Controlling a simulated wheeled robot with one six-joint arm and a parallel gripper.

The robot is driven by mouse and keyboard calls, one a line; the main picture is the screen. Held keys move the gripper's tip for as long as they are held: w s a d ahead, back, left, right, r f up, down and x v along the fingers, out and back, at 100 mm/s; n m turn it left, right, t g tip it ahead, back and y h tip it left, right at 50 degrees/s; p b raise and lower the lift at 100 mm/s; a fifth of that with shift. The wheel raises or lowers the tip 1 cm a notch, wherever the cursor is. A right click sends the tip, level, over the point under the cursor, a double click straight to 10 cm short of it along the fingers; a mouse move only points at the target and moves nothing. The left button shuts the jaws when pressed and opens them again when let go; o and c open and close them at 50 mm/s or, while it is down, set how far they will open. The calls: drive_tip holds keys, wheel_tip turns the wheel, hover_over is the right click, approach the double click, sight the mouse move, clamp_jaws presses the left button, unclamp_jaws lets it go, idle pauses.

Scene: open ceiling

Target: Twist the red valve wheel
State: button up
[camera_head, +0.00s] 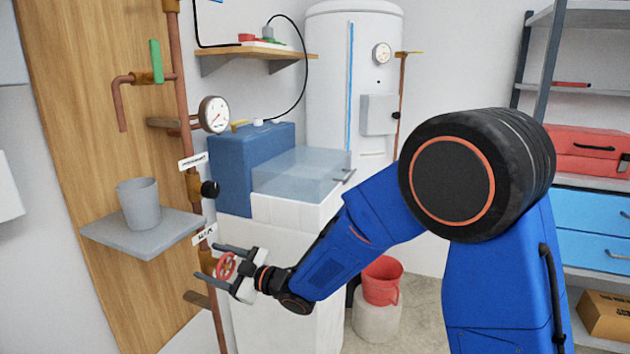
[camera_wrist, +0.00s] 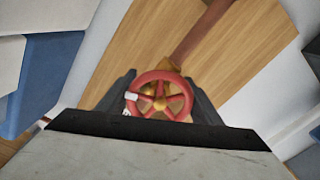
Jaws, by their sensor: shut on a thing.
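The red valve wheel (camera_head: 226,266) sits low on the vertical copper pipe (camera_head: 213,310) at the left. In the wrist view the red wheel (camera_wrist: 160,97) shows its spokes, a brass hub and a small white mark on its left rim. My gripper (camera_head: 217,262) reaches it from the right, with one dark finger above and one below the wheel. In the wrist view the gripper fingers (camera_wrist: 160,95) stand on the left and right sides of the rim, closed on it. Part of the wheel's lower rim is close to the gripper body.
A grey shelf (camera_head: 140,232) with a grey cup (camera_head: 140,203) juts out just left of the pipe. A black knob (camera_head: 209,189) and a gauge (camera_head: 214,114) sit higher on the pipe. A white cabinet (camera_head: 275,325) stands behind my gripper. A red bucket (camera_head: 382,281) is right of it.

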drive_tip(key=shift+n, duration=1.7)
drive_tip(key=shift+n, duration=1.8)
drive_tip(key=shift+n, duration=1.7)
